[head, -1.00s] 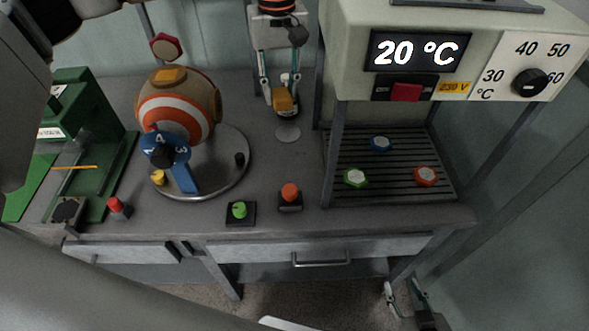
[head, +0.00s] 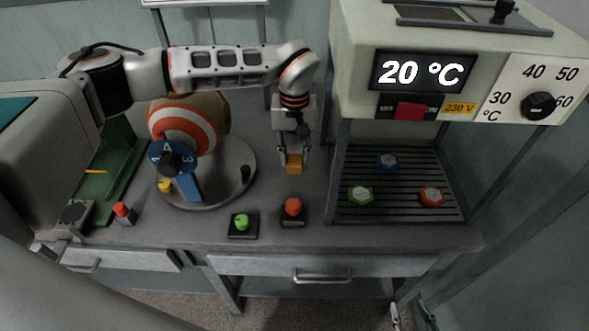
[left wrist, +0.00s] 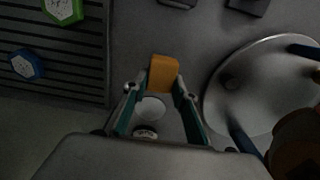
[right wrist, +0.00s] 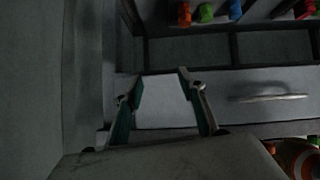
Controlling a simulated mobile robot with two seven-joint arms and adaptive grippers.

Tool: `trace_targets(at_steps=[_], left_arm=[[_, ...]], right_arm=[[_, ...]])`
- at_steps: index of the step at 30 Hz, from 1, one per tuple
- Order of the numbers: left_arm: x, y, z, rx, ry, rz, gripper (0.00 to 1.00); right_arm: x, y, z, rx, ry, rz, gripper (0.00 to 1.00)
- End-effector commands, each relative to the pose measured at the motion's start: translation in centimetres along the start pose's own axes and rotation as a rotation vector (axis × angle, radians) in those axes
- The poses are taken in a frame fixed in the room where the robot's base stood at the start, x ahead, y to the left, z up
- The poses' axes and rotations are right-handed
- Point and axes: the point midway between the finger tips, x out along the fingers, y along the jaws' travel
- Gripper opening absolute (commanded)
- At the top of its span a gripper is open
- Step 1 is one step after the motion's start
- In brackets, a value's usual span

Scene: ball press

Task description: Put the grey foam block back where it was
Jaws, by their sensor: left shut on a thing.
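My left gripper (head: 293,160) is shut on an orange-yellow block (head: 294,168), held over the bench to the right of the round metal plate. The block also shows between the fingertips in the left wrist view (left wrist: 163,73). My right gripper (right wrist: 158,82) is open, low in front of the bench; in the head view its fingers show at the lower right edge. A pale flat-faced thing (right wrist: 165,105) shows between its fingers; I cannot tell whether it is the grey foam block or how far off it is. No other grey foam block can be made out.
A striped ball (head: 185,128) stands on the metal plate (head: 222,196) with a blue numbered dial (head: 165,150). A green button (head: 242,222) and an orange button (head: 292,207) are near the bench front. A slatted rack (head: 400,210) under the heater holds three hexagonal pieces.

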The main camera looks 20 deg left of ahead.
Motion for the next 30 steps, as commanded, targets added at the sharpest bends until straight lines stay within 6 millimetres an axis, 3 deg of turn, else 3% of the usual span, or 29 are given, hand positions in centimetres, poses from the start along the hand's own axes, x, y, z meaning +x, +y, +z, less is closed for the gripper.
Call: trace_targets(at_steps=[16, 27, 28, 30], left_arm=[[5.5, 0.0, 0.0, -0.001, -0.001, 0.0, 0.1], [6.0, 0.0, -0.1, 0.0, 0.001, 0.0, 0.1], [6.0, 0.0, -0.1, 0.0, 0.002, 0.0, 0.29], [6.0, 0.0, 0.0, 0.0, 0.001, 0.0, 0.44]], right_arm=[[-0.1, 0.1, -0.4, 0.0, 0.004, 0.002, 0.4], [-0.1, 0.1, -0.4, 0.0, 0.006, 0.002, 0.4], [-0.1, 0.1, -0.3, 0.001, 0.006, 0.002, 0.4], [-0.1, 0.1, -0.3, 0.0, 0.005, 0.002, 0.4]])
